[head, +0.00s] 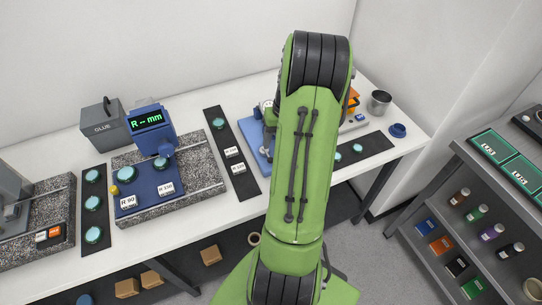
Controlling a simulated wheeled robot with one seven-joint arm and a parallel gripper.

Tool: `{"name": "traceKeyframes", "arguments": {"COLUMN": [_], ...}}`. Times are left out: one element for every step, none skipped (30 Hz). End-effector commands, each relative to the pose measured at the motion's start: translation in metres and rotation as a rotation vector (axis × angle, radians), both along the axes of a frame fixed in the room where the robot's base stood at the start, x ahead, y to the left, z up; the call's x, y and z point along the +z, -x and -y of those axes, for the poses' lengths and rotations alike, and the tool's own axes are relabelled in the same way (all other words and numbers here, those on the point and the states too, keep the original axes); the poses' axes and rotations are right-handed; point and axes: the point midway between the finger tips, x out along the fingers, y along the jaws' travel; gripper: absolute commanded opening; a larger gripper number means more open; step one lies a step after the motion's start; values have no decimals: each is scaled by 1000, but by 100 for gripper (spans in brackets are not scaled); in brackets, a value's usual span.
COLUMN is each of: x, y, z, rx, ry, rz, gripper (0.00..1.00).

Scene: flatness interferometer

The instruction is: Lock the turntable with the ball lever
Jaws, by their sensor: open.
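My green arm fills the middle of the head view and my gripper is hidden behind it. A blue base (253,146) with grey metal parts (266,107) on it shows just left of the arm. An orange part (352,101) shows to the right of the arm. Most of what stands between them is covered. I cannot make out the turntable or its ball lever. A small yellow ball (114,190) shows on the left, at the edge of a blue plate (148,186) on a speckled granite block; I cannot tell whether it belongs to a lever.
A blue gauge (151,122) reading "R -- mm" stands on the granite block. Dark mats (243,182) hold teal discs and labels. A grey GLUE box (103,123), a metal cup (379,102) and a blue round piece (398,130) stand on the white bench. A grey shelf (470,185) stands right.

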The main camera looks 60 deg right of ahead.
Motion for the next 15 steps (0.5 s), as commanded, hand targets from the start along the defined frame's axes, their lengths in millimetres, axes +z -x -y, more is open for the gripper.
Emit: {"name": "traceKeyframes", "arguments": {"x": [-15, -22, -32, -38, -44, -51, -55, -59, -63, -65, -67, -68, -69, -69, -69], "y": [-1, -2, -3, -4, -5, -6, -7, -7, -8, -8, -9, -9, -9, -9, -9], "z": [-3, -4, -5, -6, -7, -8, -8, -9, -10, -10, -10, -10, -10, -10, -10], "rx": [2, 2, 1, 0, 0, 0, 1, 0, 0, 0, 0, 0, 0, 0, 0], "ry": [-5, -5, -5, -3, -4, -3, -3, -2, -3, -1, -1, 0, 1, 1, 1], "rz": [-2, -2, -3, -2, -3, -2, -2, -1, -2, -1, -1, 0, -1, -1, -1], "gripper": [48, 48, 48, 48, 48, 48, 48, 48, 48, 48, 48, 48, 48, 48, 48]}}
